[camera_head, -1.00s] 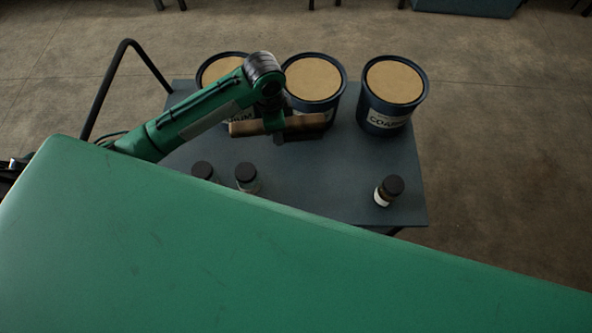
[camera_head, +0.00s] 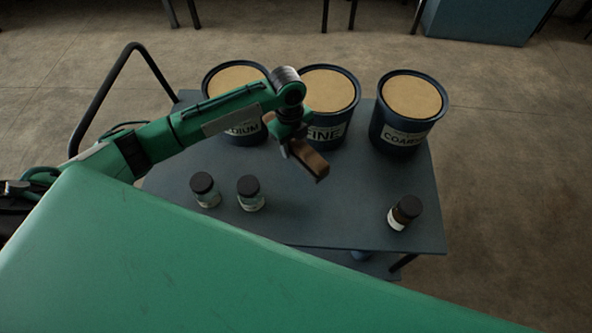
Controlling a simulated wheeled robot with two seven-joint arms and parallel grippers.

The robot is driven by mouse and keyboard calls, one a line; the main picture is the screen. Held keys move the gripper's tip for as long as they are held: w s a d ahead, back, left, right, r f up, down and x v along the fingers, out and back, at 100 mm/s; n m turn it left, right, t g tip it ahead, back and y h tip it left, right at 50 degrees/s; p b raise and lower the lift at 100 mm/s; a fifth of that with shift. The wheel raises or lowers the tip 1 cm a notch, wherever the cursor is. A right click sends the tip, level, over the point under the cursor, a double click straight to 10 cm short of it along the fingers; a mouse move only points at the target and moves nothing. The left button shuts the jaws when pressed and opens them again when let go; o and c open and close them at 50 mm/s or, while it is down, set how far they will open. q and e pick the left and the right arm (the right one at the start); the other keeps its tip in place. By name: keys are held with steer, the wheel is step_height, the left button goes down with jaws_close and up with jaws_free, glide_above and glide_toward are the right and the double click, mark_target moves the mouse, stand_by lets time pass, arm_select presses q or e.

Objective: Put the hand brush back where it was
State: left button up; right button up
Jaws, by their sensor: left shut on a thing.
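My right gripper is not in view.
Three dark blue buckets with tan contents stand along the back: MEDIUM (camera_head: 238,126), FINE (camera_head: 331,100) and COARSE (camera_head: 409,110). Two dark-capped jars (camera_head: 204,190) (camera_head: 249,193) stand at front left. The table's middle is clear.

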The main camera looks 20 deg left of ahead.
mark_target(295, 176)
arm_select(q)
step_height(295, 176, down, 13)
steer(key=shift+r, duration=0.2)
stand_by(0.3)
steer(key=o, duration=1)
steer(key=shift+f, duration=0.1)
steer(key=shift+c, duration=0.2)
steer(key=r, duration=0.4)
steer(key=a+r, duration=0.1)
steer(key=r, duration=0.7)
steer(key=shift+w+a+r, duration=0.1)
steer(key=shift+w+a, duration=0.05)
steer(key=shift+w, duration=0.2)
